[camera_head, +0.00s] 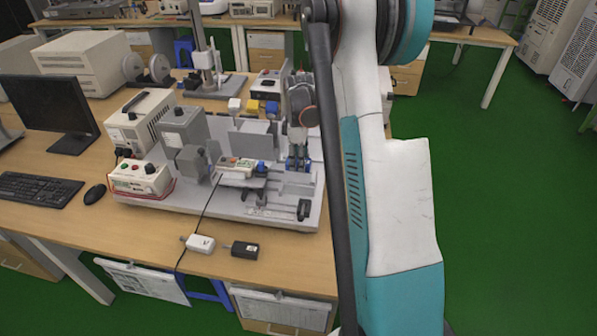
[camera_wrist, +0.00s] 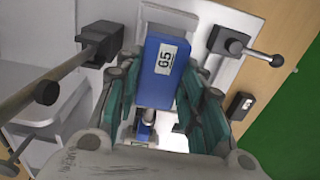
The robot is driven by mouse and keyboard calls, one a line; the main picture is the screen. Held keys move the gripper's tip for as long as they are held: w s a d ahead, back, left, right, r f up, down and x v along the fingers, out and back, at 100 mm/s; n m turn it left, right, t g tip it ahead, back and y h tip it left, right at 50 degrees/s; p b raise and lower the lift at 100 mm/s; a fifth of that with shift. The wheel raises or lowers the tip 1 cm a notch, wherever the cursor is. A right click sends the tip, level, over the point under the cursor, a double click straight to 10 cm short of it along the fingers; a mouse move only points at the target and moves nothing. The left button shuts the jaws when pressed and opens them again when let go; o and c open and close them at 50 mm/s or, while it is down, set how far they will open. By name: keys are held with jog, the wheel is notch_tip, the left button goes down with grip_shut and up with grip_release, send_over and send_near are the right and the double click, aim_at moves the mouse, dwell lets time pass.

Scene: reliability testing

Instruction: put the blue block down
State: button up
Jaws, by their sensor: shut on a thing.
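The blue block, with a white label, is between the two fingers of my gripper in the wrist view (camera_wrist: 152,88). In the head view, my gripper (camera_head: 298,150) points down over the right part of the grey test rig (camera_head: 230,207), with the blue block (camera_head: 291,166) low between its fingers. My gripper (camera_wrist: 163,95) is shut on the block. The block is close above the rig's plate or on it; I cannot tell whether they touch. My arm hides part of the rig's right side.
Clamps with a handle (camera_wrist: 232,42) and a rod (camera_wrist: 100,45) flank the block. Small white (camera_head: 234,105), yellow (camera_head: 252,106) and blue (camera_head: 271,108) pieces stand behind the rig. A white adapter (camera_head: 200,243) and a black one (camera_head: 245,250) lie in front.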

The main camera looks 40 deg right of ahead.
notch_tip(320, 180, down, 4)
jog(key=shift+f+b, duration=0.2)
jog(key=shift+b, duration=0.4)
jog(key=shift+r, duration=0.1)
jog(key=o, duration=0.8)
jog(key=shift+f, duration=0.2)
jog(key=shift+c, duration=0.2)
jog(key=o, duration=0.4)
jog(key=shift+r, duration=0.1)
notch_tip(320, 180, up, 12)
jog(key=p, duration=0.4)
jog(key=shift+r, duration=0.15)
